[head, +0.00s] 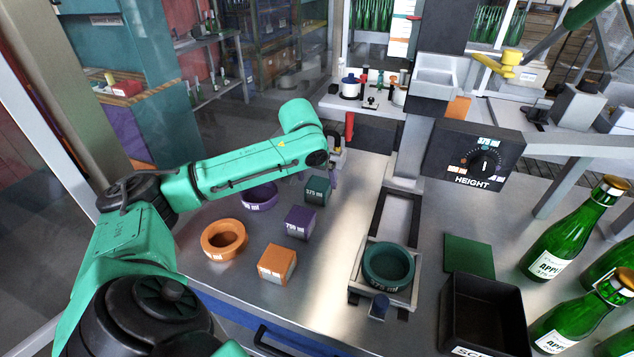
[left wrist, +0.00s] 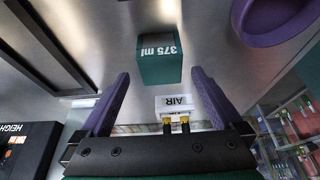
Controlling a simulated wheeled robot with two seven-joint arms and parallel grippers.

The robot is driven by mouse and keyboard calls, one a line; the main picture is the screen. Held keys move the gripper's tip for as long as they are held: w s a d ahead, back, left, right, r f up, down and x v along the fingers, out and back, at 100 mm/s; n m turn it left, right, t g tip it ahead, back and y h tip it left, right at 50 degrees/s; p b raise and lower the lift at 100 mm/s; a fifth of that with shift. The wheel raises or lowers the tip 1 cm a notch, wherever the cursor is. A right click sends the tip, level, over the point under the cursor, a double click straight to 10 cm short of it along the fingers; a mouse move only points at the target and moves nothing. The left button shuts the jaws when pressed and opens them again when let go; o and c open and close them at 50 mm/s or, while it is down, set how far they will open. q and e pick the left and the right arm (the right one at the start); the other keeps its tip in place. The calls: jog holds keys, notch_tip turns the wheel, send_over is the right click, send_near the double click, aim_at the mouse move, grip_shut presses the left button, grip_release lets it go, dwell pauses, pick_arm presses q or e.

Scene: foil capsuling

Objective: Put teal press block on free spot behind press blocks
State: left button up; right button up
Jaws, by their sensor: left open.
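The teal press block (head: 317,190), marked 375 ml, sits on the metal table behind the purple press block (head: 300,222) and the orange press block (head: 277,263). In the left wrist view the teal block (left wrist: 160,58) lies just beyond the fingertips, with a visible gap to both fingers. My left gripper (head: 334,174) is at the right rear of the teal block, partly hidden by its own arm. In the left wrist view the left gripper (left wrist: 158,77) has its purple fingers spread wide with nothing between them. My right gripper is not in view.
A purple ring (head: 259,198) and an orange ring (head: 223,239) lie left of the blocks. A teal ring (head: 388,265) sits in the press at right. A HEIGHT dial panel (head: 475,160), a black bin (head: 485,312) and green bottles (head: 575,235) stand further right.

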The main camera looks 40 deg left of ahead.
pick_arm(q)
jog(key=v, duration=1)
jog(key=shift+b, duration=0.3)
jog(key=shift+d+f, duration=0.1)
jog(key=shift+f, duration=0.05)
